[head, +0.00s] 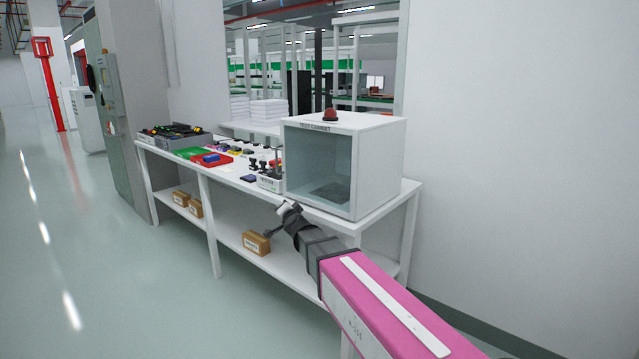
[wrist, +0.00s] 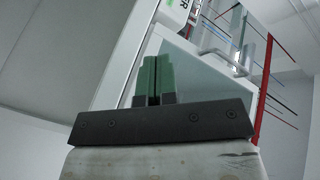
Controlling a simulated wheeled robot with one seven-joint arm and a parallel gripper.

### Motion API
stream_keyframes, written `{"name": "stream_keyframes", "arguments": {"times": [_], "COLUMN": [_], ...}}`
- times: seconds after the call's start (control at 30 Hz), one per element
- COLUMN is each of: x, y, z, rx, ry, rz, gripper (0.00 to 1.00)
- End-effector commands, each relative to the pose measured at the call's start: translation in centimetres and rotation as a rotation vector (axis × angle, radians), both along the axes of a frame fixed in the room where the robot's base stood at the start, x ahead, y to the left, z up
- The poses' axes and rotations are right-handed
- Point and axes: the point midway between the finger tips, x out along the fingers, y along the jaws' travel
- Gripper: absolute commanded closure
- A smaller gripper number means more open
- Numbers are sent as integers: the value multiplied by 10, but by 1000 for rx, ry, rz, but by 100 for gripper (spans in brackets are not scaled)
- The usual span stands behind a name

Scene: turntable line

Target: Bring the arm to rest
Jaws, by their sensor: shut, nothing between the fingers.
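My gripper (wrist: 153,78) shows in the wrist view with its two green-padded fingers together and nothing between them. In the head view the end of my arm, with a pink link behind it, reaches toward the front of the white bench (head: 345,226), just in front of the test cabinet (head: 382,165). The fingers are too small to make out clearly there. The cabinet is a white box with a glassy front and a red dome on top. In the wrist view a pale glassy panel lies beyond the fingers.
The bench top carries a red tray (head: 211,160), a green mat (head: 190,153), a grey bin (head: 180,138) and small parts left of the cabinet. Cardboard boxes (head: 256,243) sit on the lower shelf. A grey-green cabinet (head: 117,130) stands at the bench's far end. The floor at left is clear.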

Motion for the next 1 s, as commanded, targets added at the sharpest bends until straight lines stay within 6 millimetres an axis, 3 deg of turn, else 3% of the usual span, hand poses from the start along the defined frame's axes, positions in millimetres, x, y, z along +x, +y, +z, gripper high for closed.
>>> {"name": "stream_keyframes", "arguments": {"times": [0.03, 0.17, 0.3, 0.5, 0.7, 0.8, 1.0], "x": [-10, -35, -75, -141, -215, -243, -265], "y": [-20, -62, -116, -195, -270, -295, -315], "z": [-20, -74, -133, -195, -233, -242, -246], "rx": [-68, -253, -437, -635, -774, -815, -844], "ry": [48, 203, 409, 714, 1028, 1145, 1245], "rz": [41, 155, 256, 351, 405, 418, 427], "gripper": [100, 100, 100, 100, 100, 100, 100]}}
